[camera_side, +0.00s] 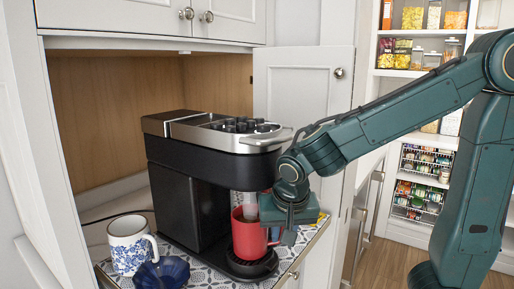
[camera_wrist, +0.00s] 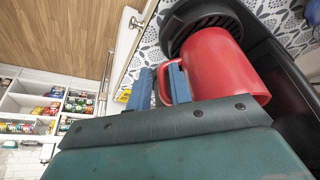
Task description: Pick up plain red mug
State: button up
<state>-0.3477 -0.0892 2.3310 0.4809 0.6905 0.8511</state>
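The plain red mug (camera_side: 247,238) stands upright on the round drip tray (camera_side: 250,270) of the coffee machine, under its spout. In the wrist view the red mug (camera_wrist: 222,62) lies just beyond my gripper, with its handle (camera_wrist: 161,84) toward the fingers. My gripper (camera_side: 277,214) is at the mug's right side. In the wrist view its two blue fingers (camera_wrist: 163,87) are apart, one on either side of the handle. I see no clear grip on it. The far fingertips are partly hidden in the side view.
The black and silver coffee machine (camera_side: 210,140) stands close over the mug. A blue-patterned white mug (camera_side: 127,246) and a dark blue glass bowl (camera_side: 162,273) stand to its left. An open cabinet door (camera_side: 300,90) is behind my gripper. The patterned counter's edge is at right.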

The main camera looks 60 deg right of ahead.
jog(key=shift+w+d+f, duration=0.35)
jog(key=shift+d+f, duration=0.05)
jog(key=shift+f, duration=0.15)
grip_shut()
dwell(1.5)
